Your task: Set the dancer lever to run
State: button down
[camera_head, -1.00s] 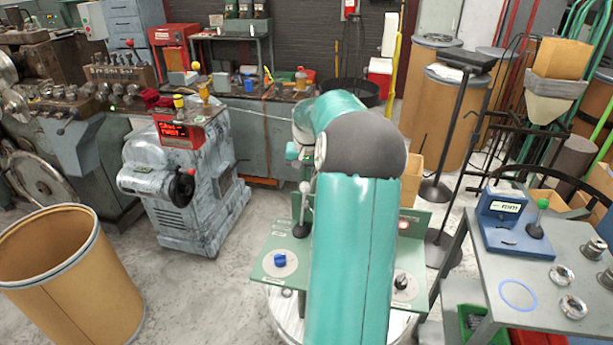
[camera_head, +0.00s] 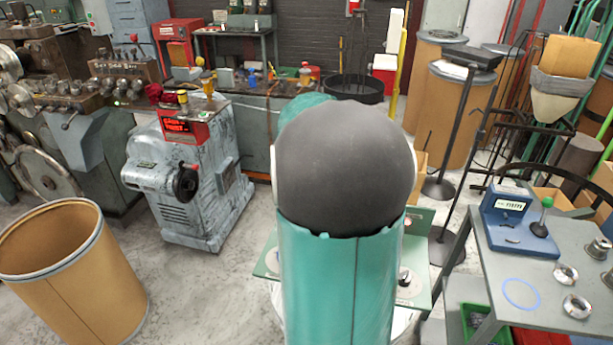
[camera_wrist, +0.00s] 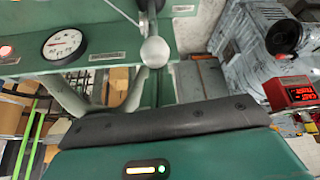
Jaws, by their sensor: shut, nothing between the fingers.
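The dancer lever (camera_wrist: 154,52) shows in the wrist view as a pale round knob on a metal shaft in front of a green panel (camera_wrist: 105,30). In the head view my arm hides the lever; only edges of the green stand (camera_head: 416,240) show beside it. My gripper (camera_wrist: 152,125) appears in the wrist view as a green housing with a dark front strip and a lit indicator. The knob is just beyond the strip; I cannot tell whether they touch. My gripper is shut and empty. The fingertips are not clearly visible, and the head view hides the gripper.
A round gauge (camera_wrist: 63,43) and a red light (camera_wrist: 6,51) are on the panel. A grey machine with a red display (camera_head: 185,126) stands left. A fibre drum (camera_head: 70,270) is front left. A grey bench (camera_head: 487,243) with a blue gauge box (camera_head: 508,215) stands right.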

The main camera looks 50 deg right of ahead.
jog(key=s+a+f, duration=0.1)
jog(key=s+a, duration=0.1)
jog(key=a, duration=0.3)
jog(key=shift+s+a+f, duration=0.15)
jog(key=shift+a+f, duration=0.15)
jog(key=shift+a, duration=0.25)
jog(key=w+d+r, duration=0.2)
jog(key=d+r, duration=0.1)
jog(key=r, duration=0.1)
jog(key=s+a+r, duration=0.3)
jog(key=a+r, duration=0.2)
jog(key=a, duration=0.1)
jog(key=shift+s+a, duration=0.3)
